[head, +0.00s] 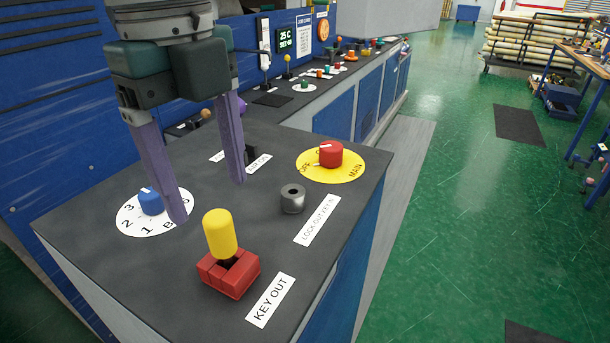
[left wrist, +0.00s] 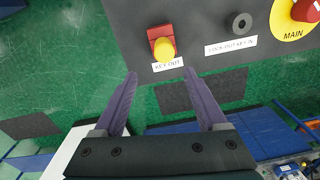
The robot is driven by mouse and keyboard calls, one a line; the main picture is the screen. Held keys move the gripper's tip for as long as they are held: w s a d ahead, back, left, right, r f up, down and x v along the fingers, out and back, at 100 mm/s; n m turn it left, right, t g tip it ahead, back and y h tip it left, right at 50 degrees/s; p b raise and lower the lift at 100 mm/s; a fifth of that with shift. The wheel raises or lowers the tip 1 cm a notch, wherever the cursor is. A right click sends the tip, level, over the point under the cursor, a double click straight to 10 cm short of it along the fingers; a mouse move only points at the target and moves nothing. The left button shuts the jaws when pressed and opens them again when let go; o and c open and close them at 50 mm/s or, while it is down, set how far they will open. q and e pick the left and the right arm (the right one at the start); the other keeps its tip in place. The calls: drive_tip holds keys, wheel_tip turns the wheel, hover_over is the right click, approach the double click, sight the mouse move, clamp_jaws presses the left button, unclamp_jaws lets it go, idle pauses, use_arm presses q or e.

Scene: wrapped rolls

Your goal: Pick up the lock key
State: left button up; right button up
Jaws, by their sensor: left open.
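The lock key has a yellow rounded handle (head: 220,234) and stands upright in a red block (head: 229,273) beside the "KEY OUT" label (head: 270,300). The left wrist view also shows the yellow handle (left wrist: 165,49) over the red block. My left gripper (head: 208,203) is open and empty, with purple fingers. In the head view its fingers appear above the console, behind the key. In the left wrist view the key lies beyond the fingertips (left wrist: 159,75), between their lines. My right gripper is not in view.
A grey lock-out cylinder (head: 293,199) and a red knob on a yellow MAIN disc (head: 331,154) stand to the key's right. A blue knob (head: 151,201) on a white dial is at left. Green floor (head: 470,230) is open at right.

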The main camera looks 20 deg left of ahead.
sight(213, 218)
use_arm(q)
drive_tip(key=shift+w+a+f+m+b, duration=0.3)
drive_tip(key=shift+w+a+f, duration=0.05)
drive_tip(key=shift+a, duration=0.05)
drive_tip(key=shift+a+f, duration=0.1)
drive_tip(key=shift+a, duration=0.05)
wheel_tip(213, 218, down, 5)
drive_tip(key=shift+w+r+p, duration=0.1)
drive_tip(key=shift+r+p, duration=0.05)
drive_tip(key=shift+p, duration=0.4)
wheel_tip(213, 218, down, 4)
drive_tip(key=shift+w+f+p, duration=0.15)
drive_tip(key=shift+f+p, duration=0.1)
drive_tip(key=shift+p, duration=0.1)
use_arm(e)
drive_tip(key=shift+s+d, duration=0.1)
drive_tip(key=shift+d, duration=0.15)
use_arm(q)
drive_tip(key=shift+c, duration=0.2)
clamp_jaws()
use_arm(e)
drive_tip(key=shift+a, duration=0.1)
